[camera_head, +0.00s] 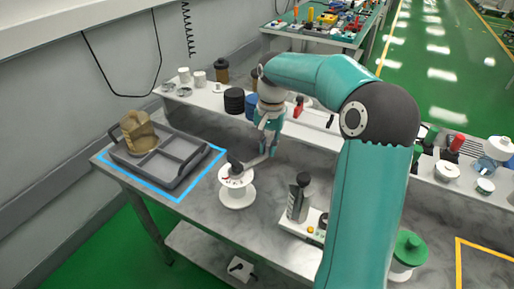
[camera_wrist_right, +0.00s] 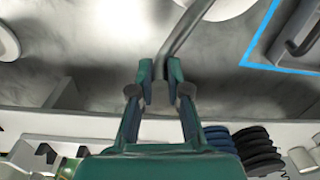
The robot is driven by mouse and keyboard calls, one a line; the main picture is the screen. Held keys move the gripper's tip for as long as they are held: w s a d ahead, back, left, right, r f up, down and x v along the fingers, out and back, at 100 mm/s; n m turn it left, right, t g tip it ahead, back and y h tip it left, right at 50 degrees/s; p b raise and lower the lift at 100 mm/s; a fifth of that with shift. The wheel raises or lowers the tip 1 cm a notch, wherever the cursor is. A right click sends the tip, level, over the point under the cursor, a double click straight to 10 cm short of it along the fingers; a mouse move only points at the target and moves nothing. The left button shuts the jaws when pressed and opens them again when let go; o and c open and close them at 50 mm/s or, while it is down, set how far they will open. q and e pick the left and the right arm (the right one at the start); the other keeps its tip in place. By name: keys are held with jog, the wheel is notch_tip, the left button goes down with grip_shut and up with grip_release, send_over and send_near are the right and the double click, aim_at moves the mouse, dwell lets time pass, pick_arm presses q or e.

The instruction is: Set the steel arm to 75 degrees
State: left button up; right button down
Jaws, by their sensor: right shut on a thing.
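The steel arm (camera_head: 256,161) is a thin grey rod. It reaches up and to the right from a round white dial stand (camera_head: 237,197) with a dark knob and a small red mark on top. The dial's scale is too small to read. My right gripper (camera_head: 269,150) is shut on the rod's outer end. In the right wrist view the steel arm (camera_wrist_right: 183,33) runs down between the fingertips of my right gripper (camera_wrist_right: 160,78). My left gripper is in neither view.
A grey tray (camera_head: 188,184) with a brownish object stands left, inside a blue outline. A device with a dark upright part (camera_head: 299,197) stands to the right of the dial. Jars and black discs (camera_head: 234,101) line the back shelf.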

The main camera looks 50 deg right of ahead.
jog(key=shift+s+a+f, duration=0.15)
jog(key=shift+a, duration=0.05)
jog(key=c, duration=1.1)
grip_release()
jog(key=shift+c, duration=0.2)
jog(key=shift+d+r, duration=0.1)
jog(key=shift+r, duration=0.45)
notch_tip(320, 180, up, 11)
jog(key=shift+s, duration=0.1)
